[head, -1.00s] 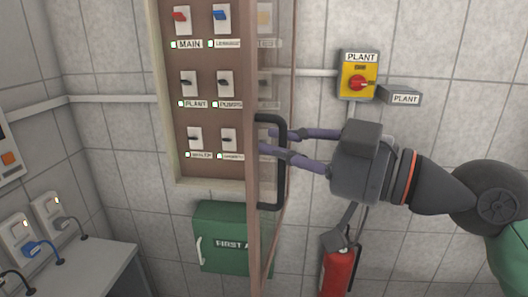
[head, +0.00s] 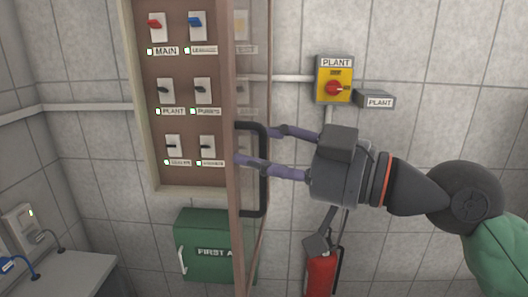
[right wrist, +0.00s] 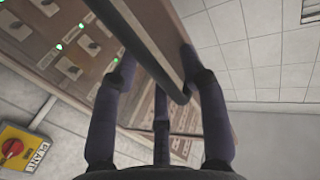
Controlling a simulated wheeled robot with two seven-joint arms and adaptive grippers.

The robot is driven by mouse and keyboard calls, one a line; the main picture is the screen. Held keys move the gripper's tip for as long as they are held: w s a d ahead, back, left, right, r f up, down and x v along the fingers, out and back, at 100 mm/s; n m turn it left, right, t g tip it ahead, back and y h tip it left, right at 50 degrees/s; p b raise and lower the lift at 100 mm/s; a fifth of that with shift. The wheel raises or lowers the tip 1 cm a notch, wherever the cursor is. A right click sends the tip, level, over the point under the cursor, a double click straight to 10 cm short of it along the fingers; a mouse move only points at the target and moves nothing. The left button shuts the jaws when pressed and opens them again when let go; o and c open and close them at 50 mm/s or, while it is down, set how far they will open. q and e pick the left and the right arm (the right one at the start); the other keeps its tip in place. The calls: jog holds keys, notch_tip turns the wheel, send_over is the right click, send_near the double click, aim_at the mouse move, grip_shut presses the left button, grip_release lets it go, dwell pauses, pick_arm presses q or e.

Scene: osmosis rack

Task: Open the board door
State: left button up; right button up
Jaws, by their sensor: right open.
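The board (head: 147,100) hangs on the wall at the left of the head view, its brown panel carrying switches. Its door (head: 233,225), with a brown frame and a clear pane, stands open, swung out from the board and seen nearly edge-on. A black bar handle (head: 263,190) is on the door's right face. My right gripper (head: 254,146) is open at the handle, with its purple fingers on either side of the bar. In the right wrist view a dark bar (right wrist: 160,65) runs between the spread fingers; contact is unclear. My left gripper is not in view.
A yellow plant switch (head: 334,80) and a grey PLANT sign (head: 375,99) are on the wall right of the door. A green first aid box (head: 205,240) is below the board. A red extinguisher (head: 320,275) hangs below my right gripper. A grey counter (head: 75,275) is at lower left.

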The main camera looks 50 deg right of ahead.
jog(key=s+d, duration=0.1)
jog(key=s, duration=0.6)
jog(key=shift+s, duration=0.25)
dwell(0.5)
